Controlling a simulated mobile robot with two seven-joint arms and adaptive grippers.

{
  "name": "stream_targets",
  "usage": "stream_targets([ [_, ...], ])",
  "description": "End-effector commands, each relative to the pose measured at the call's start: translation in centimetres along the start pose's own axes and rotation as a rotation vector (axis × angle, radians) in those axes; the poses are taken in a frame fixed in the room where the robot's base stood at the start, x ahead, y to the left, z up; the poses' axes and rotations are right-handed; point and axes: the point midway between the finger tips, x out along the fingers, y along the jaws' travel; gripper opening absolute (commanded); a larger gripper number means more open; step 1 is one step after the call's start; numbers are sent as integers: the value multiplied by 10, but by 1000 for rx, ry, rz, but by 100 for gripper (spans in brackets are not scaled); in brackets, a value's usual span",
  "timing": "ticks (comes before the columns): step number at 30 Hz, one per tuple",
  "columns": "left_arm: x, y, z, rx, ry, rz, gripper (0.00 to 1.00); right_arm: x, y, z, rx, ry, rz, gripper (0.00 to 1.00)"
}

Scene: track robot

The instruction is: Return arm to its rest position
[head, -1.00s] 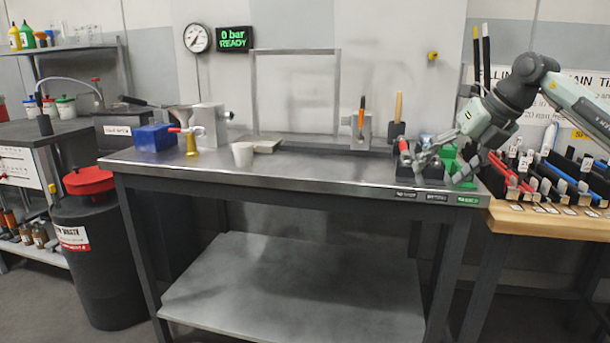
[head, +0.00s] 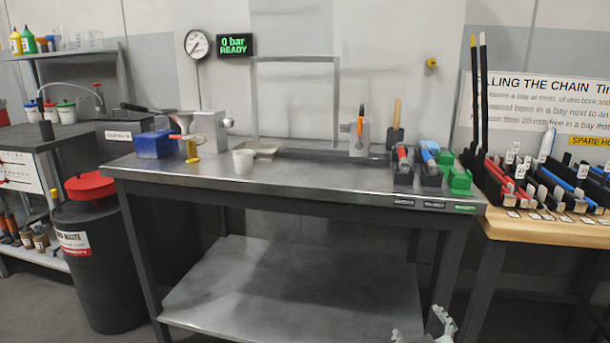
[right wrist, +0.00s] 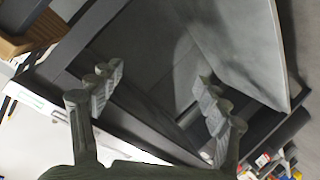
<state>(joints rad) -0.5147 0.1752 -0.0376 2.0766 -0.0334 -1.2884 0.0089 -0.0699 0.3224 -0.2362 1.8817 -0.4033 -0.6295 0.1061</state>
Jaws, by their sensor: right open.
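My right gripper (head: 420,330) shows at the bottom edge of the head view, low in front of the bench's right end; only its fingertips are in the picture. In the right wrist view my right gripper (right wrist: 160,92) has its two fingers wide apart with nothing between them. My left gripper is in neither view. The steel bench (head: 320,180) holds a red-handled tool (head: 402,156) and a blue-handled tool (head: 429,158) in dark holders at its right end, beside a green holder (head: 459,180).
A white cup (head: 243,160) and a blue box (head: 154,144) stand on the bench's left part. A black bin with a red lid (head: 90,186) stands left of the bench. A wooden table (head: 545,224) with tool racks stands to the right. The lower shelf (head: 290,290) is bare.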

Motion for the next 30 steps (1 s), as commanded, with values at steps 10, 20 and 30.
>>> stream_targets([
  [10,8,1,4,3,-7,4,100,-132,-87,203,240,-662,-217,76],
  [20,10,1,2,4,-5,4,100,-198,-116,249,300,-872,-310,76],
  [30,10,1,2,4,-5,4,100,-198,-116,249,300,-872,-310,76],
])
